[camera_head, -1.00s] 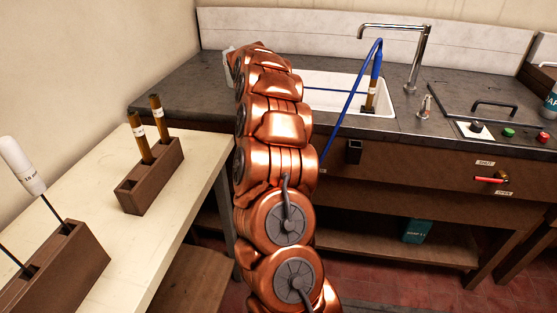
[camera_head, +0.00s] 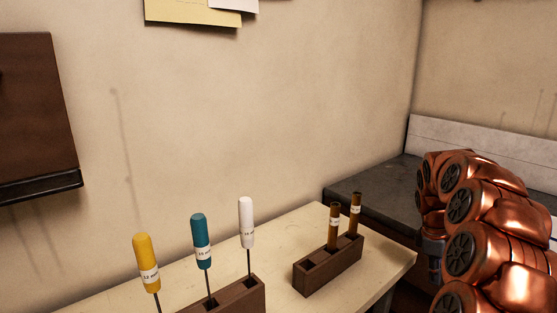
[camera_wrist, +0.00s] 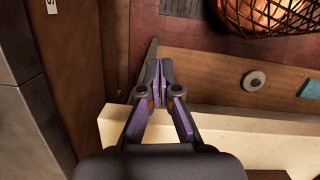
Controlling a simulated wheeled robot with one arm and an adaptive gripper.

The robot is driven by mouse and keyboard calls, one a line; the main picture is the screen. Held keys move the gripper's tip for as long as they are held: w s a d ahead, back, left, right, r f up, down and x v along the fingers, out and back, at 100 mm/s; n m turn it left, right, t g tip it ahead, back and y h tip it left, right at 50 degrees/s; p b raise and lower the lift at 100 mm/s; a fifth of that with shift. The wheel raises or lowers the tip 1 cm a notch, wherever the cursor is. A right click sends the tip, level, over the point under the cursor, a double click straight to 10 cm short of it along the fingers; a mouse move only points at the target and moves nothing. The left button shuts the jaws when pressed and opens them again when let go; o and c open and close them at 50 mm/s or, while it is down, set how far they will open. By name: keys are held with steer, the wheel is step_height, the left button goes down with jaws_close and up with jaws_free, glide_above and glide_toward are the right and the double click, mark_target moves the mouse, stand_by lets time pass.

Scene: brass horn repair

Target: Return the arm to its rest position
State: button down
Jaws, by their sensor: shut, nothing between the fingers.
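My copper-coloured arm (camera_head: 490,235) is folded at the right of the head view, in front of the dark counter. In the head view its fingertips are not clearly visible. In the wrist view my gripper (camera_wrist: 161,66) points down with its two purple-lined fingers together and nothing between them. It hangs above or beside the edge of a pale table (camera_wrist: 230,145), with brown wood and red floor below. I cannot tell how far the fingers are from the table edge.
The pale table (camera_head: 386,270) carries a brown block (camera_head: 327,267) with two brown-handled tools. A nearer block (camera_head: 240,297) holds yellow, teal and white-handled rods. The dark counter (camera_head: 370,190) stands behind. A wire basket (camera_wrist: 275,15) glows orange in the wrist view.

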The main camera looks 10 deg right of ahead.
steer(key=s+a+r+m+y+p, duration=0.15)
steer(key=s+a+r, duration=0.35)
steer(key=a, duration=0.5)
steer(key=s+a+r+m+h+p, duration=0.1)
steer(key=s+a+r+p, duration=0.3)
steer(key=a, duration=0.7)
steer(key=s+a+m+p, duration=0.1)
steer(key=s+a, duration=0.2)
steer(key=s, duration=0.4)
steer(key=s+a+r+m+p, duration=0.1)
steer(key=s+a+m, duration=0.1)
steer(key=s, duration=0.4)
steer(key=s+a+r+m+y+p, duration=0.1)
steer(key=s+a+m+p, duration=0.1)
steer(key=s+a, duration=0.2)
steer(key=s, duration=0.3)
steer(key=shift+s+a, duration=0.3)
steer(key=shift+a, duration=0.05)
